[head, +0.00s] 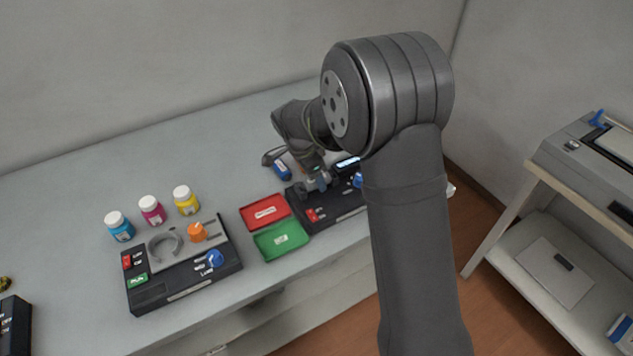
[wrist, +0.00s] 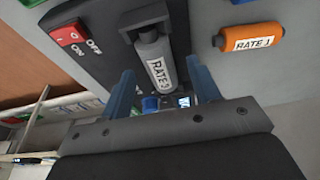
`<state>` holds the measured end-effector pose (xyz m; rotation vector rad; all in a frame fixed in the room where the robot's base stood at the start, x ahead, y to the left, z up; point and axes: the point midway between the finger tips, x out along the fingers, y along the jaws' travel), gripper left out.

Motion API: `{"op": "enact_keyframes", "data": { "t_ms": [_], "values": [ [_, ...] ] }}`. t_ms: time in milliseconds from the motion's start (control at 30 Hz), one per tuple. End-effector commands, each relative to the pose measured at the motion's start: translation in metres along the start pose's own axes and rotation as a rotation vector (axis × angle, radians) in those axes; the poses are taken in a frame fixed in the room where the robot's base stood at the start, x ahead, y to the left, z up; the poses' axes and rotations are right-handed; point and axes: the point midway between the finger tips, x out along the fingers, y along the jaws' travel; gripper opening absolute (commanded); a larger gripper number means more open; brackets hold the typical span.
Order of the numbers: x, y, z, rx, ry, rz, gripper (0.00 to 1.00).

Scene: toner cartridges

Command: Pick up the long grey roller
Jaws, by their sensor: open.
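The grey roller (wrist: 150,48) is a grey cylinder with a white label that seems to read "RATE 3", set in a dark holder on the black unit (wrist: 92,22) in the wrist view. My gripper (wrist: 160,66) is open, its two blue fingers on either side of the roller. I cannot tell whether they touch it. In the head view my gripper (head: 312,174) is low over the black unit (head: 335,212) at the right of the table, and it partly hides the roller there.
An orange cylinder labelled "RATE 1" (wrist: 254,39) lies to the right in the wrist view. In the head view a red tray (head: 265,211) and a green tray (head: 281,241) lie left of the unit. Another black unit (head: 180,278) and several bottles (head: 152,210) stand farther left.

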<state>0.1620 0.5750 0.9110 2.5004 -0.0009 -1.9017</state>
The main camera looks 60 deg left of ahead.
Motion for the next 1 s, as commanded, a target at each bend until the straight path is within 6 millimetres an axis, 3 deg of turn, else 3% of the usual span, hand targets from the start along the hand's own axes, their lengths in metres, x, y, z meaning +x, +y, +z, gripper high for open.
{"op": "enact_keyframes", "data": {
  "t_ms": [100, 333, 500, 600, 1000],
  "values": [
    [0.0138, 0.0001, 0.0001, 0.0, -0.001, 0.001, 0.56],
    [0.0146, -0.0003, 0.0, 0.0, 0.0, -0.001, 0.54],
    [0.0144, -0.0004, 0.0, 0.0, 0.0, -0.001, 0.21],
    [0.0143, -0.0004, 0.0, 0.0, 0.0, -0.001, 0.07],
    [0.0052, -0.001, -0.0026, 0.0, 0.0, -0.004, 0.07]
  ]
}}
